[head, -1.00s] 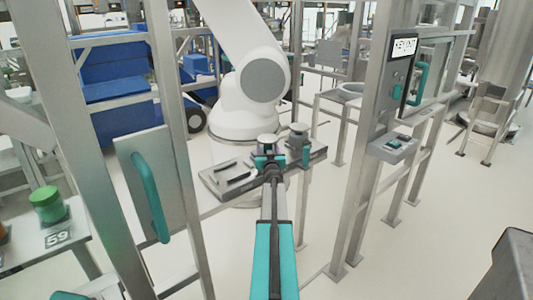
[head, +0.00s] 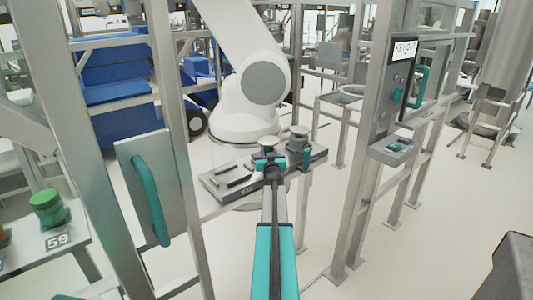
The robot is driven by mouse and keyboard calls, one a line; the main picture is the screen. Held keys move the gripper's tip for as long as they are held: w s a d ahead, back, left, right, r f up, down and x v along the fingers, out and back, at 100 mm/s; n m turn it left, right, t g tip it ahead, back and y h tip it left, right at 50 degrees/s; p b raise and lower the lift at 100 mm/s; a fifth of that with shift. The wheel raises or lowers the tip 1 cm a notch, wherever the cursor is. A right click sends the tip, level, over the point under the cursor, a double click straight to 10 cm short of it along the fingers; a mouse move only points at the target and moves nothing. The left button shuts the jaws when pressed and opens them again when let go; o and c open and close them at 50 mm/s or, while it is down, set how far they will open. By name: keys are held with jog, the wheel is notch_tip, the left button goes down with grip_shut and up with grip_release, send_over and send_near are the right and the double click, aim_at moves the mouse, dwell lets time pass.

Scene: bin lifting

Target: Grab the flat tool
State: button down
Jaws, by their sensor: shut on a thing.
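A flat, round grey-topped tool (head: 267,142) stands on the grey tray (head: 217,197), near its middle, in the head view. My gripper (head: 268,160), with teal jaws, reaches it from the front and is shut on it, as far as I can see. The jaws and arm hide its lower part. I cannot tell whether it is clear of the tray. A taller grey cylindrical tool (head: 298,137) with a teal part stands just to the right. Dark flat slots or bars (head: 232,180) lie at the tray's left end.
Metal frame posts stand left and right of my arm. A panel with a teal handle (head: 152,200) is close on the left, and a control box (head: 396,146) is on the right. A white robot (head: 243,115) stands behind the tray.

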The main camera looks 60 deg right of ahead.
aim_at(268, 142)
notch_tip(268, 142, up, 4)
jog(key=shift+r+p, duration=0.1)
jog(key=shift+p, duration=0.7)
jog(key=s+d+p+v, duration=0.1)
jog(key=v, duration=1.4)
jog(key=shift+s+a+r, duration=0.15)
jog(key=shift+s+r, duration=0.25)
jog(key=shift+s, duration=0.15)
